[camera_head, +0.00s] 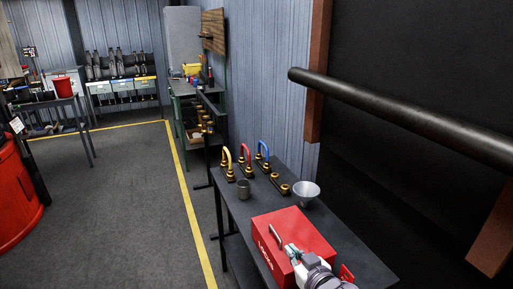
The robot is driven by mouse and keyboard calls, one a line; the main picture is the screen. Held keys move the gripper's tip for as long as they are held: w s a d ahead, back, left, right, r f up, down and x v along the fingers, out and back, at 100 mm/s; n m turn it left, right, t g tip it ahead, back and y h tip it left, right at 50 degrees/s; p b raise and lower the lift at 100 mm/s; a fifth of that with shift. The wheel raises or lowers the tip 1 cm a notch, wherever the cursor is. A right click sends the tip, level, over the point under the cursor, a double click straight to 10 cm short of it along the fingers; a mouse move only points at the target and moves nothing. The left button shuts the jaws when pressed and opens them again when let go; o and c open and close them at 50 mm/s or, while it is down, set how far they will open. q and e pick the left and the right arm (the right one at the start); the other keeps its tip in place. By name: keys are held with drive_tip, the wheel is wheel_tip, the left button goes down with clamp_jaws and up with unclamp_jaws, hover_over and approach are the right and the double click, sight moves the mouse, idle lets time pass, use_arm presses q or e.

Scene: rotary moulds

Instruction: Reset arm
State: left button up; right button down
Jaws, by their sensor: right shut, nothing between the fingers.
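My right gripper (291,250) is at the bottom of the head view, over the red toolbox (262,232) on the dark table (233,208). It is shut and holds nothing. Its wrist comes in from the bottom edge and covers part of the toolbox's front right. A grey handle shows on the toolbox lid close to the fingertips; I cannot tell whether they touch. My left gripper is not in view.
A thick dark bar (400,115) crosses the upper right.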

drive_tip(key=s+d+f+m+g+h, duration=0.1)
drive_tip(key=s+d+f+g, duration=0.25)
drive_tip(key=s, duration=0.75)
drive_tip(key=s+d+f+m+g+h, duration=0.1)
drive_tip(key=s+d+f+g+h, duration=0.2)
drive_tip(key=s, duration=0.7)
drive_tip(key=s+d+f+g, duration=0.2)
drive_tip(key=s+f+g, duration=0.25)
drive_tip(key=s, duration=0.65)
wheel_tip(320, 180, down, 28)
drive_tip(key=s+b, duration=0.1)
drive_tip(key=s+d+f+g+b, duration=0.1)
drive_tip(key=s+d+f, duration=0.2)
drive_tip(key=s+f, duration=1.4)
drive_tip(key=shift+f+g+h, duration=0.2)
drive_tip(key=shift+g+h, duration=0.1)
drive_tip(key=shift+g, duration=0.1)
